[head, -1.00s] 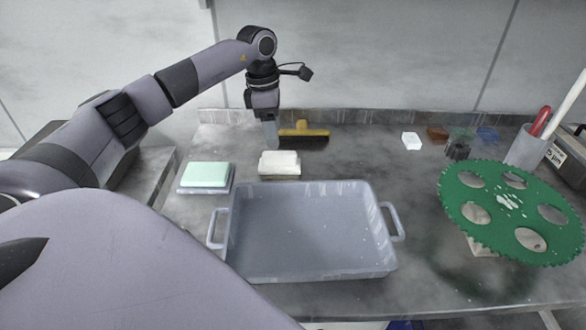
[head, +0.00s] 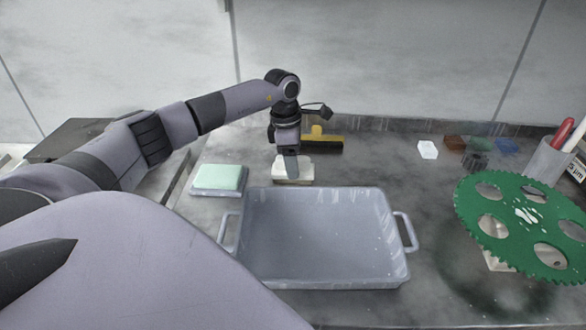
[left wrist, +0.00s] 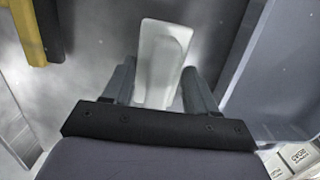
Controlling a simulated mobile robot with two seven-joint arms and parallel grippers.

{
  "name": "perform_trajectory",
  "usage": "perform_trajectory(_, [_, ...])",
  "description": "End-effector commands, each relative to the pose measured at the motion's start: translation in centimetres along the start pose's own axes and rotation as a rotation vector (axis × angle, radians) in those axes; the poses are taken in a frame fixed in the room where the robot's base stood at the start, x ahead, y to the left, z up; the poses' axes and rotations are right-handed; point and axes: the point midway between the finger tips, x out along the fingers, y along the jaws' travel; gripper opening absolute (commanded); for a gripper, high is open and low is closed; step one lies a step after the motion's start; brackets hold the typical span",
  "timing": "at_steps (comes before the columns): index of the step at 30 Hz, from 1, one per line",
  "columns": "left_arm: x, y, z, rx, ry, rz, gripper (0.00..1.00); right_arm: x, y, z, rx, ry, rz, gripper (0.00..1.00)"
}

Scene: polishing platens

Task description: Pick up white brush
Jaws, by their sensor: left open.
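The white brush (head: 306,171) lies on the grey bench behind the tray, its middle partly hidden by my left gripper (head: 289,172) in the head view. In the left wrist view the brush (left wrist: 163,60) is a pale block with a narrower raised part, reaching in between the two fingers of my left gripper (left wrist: 160,88). The fingers stand apart on either side of it, with a gap showing. I cannot tell how far above the bench the fingertips are. My right gripper is not in view.
A grey tray with handles (head: 262,280) stands just in front of the brush. A mint-green sponge (head: 220,177) is to its left, and a yellow-and-black brush (head: 319,137) lies behind. A green holed disc (head: 516,243) is at the right.

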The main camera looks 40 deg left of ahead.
Motion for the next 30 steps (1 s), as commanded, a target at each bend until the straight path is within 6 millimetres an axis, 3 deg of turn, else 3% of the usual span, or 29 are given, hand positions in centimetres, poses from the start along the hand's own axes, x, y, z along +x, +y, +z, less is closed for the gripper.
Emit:
perform_trajectory(21, [0.47, 0.0, -0.05, 0.0, -0.001, 0.0, 0.57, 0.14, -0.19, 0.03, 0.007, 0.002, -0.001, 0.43])
perform_trajectory(26, [0.47, -0.01, -0.05, 0.0, -0.001, 0.0, 0.05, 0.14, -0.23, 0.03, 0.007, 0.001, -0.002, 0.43])
perform_trajectory(27, [0.47, -0.01, -0.05, 0.0, -0.001, 0.0, 0.0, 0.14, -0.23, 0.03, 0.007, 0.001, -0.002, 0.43])
perform_trajectory(30, [0.43, 0.0, -0.03, 0.0, -0.001, 0.0, 0.0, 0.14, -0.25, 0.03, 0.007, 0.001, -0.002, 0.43])
